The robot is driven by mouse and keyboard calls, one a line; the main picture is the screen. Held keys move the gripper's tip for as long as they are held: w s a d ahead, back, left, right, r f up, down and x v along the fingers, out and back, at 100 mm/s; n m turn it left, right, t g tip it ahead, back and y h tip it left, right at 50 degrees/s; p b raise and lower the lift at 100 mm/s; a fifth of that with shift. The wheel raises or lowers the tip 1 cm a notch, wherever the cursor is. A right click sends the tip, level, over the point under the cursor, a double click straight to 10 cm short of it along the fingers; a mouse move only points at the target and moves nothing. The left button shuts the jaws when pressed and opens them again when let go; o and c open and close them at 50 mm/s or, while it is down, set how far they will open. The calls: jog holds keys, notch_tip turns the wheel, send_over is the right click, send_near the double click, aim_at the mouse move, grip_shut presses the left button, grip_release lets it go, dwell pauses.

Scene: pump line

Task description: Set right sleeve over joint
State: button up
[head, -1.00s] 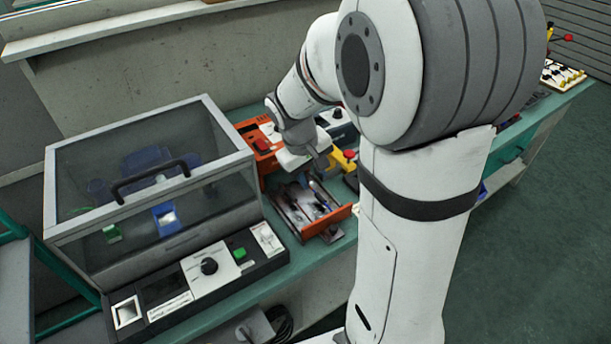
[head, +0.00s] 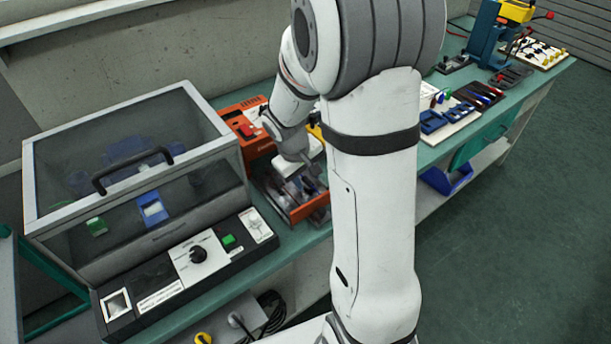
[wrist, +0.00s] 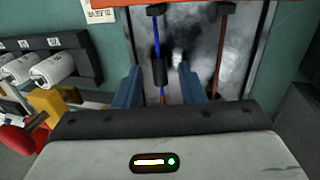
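In the wrist view my gripper (wrist: 160,86) is open, its two blue-grey fingers apart on either side of a blue wire (wrist: 156,35). A dark sleeve (wrist: 160,70) sits around this wire between the fingers, with no clear contact. A reddish-brown wire (wrist: 221,50) runs to the right, outside the fingers. Dark blocks show at the far ends of both wires; I cannot tell whether the right one (wrist: 227,8) is a sleeve or a clip. No joint is clearly visible. In the head view my gripper (head: 312,180) is over the orange-edged fixture (head: 310,209), partly hidden by my arm.
An orange unit with a red button (head: 248,131) stands behind the fixture. A clear-lidded box (head: 130,165) fills the bench's left. A rack with white rolls (wrist: 52,68) and a red knob (wrist: 22,136) lie left in the wrist view.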

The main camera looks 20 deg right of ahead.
grip_shut()
dwell(0.3)
jog(key=shift+w, duration=0.1)
jog(key=w, duration=0.2)
jog(key=w+a, duration=0.1)
jog(key=w, duration=0.1)
jog(key=shift+w+a, duration=0.15)
jog(key=shift+w, duration=0.15)
jog(key=shift+o, duration=0.4)
grip_release()
jog(key=shift+r, duration=0.1)
jog(key=v, duration=0.7)
jog(key=shift+r+p, duration=0.3)
jog(key=shift+r, duration=0.05)
